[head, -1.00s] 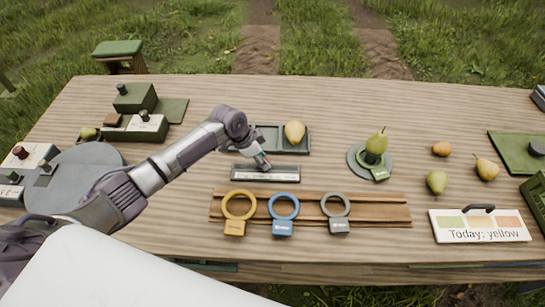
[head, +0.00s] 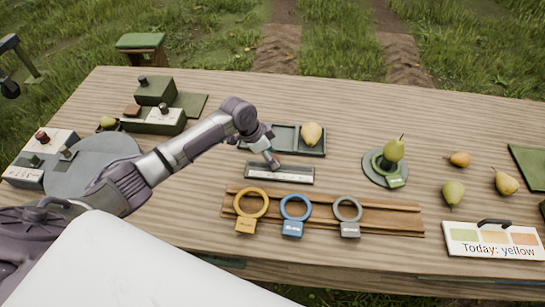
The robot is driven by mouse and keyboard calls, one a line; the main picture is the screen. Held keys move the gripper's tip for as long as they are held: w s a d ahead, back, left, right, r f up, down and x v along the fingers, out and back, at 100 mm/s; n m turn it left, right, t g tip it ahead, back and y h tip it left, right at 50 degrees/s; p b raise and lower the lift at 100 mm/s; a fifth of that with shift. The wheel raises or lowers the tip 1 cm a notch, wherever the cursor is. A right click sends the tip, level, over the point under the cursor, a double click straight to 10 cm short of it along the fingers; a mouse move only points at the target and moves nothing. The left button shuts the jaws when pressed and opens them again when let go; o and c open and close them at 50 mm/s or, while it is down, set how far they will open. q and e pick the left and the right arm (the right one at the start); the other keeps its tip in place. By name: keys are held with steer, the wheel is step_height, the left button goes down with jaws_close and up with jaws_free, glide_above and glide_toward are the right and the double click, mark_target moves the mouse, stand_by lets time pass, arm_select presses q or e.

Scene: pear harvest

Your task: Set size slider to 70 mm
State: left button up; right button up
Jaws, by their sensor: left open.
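The size slider (head: 290,177) is a dark bar with a pale scale strip, lying on the table behind the wooden ring rack. Its markings are too small to read. My left gripper (head: 272,163) points down at the slider's back edge, left of its middle. Its jaws are open, though the small fingertips show poorly. A small reddish spot shows at the tips. I cannot tell whether they touch the slider's knob, which the gripper may hide. My right gripper is out of view.
The wooden rack (head: 385,216) with yellow, blue and grey rings stands just in front. A dark tray (head: 285,138) with a yellow pear (head: 312,134) is behind. A "Today: yellow" sign (head: 492,240) stands front right.

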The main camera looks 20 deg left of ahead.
arm_select(q)
steer(key=v, duration=1)
steer(key=shift+a+f, duration=0.1)
